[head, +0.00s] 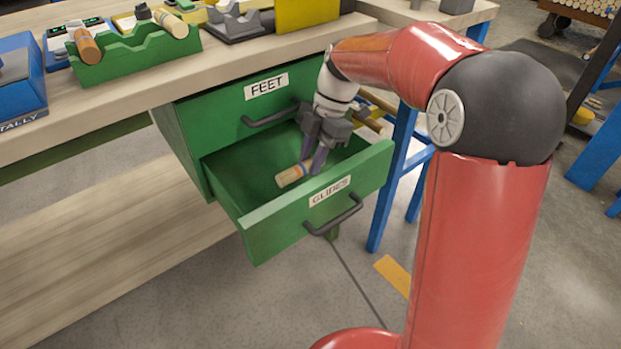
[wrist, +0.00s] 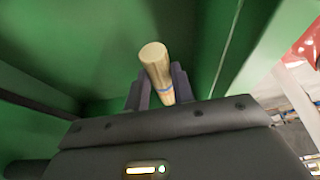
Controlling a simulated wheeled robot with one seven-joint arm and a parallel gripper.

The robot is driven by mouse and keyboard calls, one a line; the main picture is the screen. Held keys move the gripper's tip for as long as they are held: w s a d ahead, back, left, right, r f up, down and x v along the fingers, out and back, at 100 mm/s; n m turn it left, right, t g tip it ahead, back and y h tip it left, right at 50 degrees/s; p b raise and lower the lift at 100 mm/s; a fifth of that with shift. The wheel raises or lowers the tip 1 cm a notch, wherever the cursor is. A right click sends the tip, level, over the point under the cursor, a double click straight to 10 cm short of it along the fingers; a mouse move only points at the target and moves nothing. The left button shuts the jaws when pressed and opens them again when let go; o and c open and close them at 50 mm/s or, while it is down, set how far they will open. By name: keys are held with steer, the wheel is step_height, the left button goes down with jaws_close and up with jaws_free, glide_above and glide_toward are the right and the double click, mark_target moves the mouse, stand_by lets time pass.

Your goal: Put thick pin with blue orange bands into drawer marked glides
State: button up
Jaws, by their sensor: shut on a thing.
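I cannot tell whether the pin touches the drawer floor.
The drawer marked FEET (head: 225,115) above is shut. On the bench top (head: 135,98) stand a green rack (head: 135,58) with pins, a blue tally box (head: 20,85) and a grey holder (head: 240,24). Blue-legged stands (head: 391,190) are right of the drawers.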

steer(key=shift+f, duration=3.05)
steer(key=shift+f, duration=0.1)
steer(key=o, duration=1)
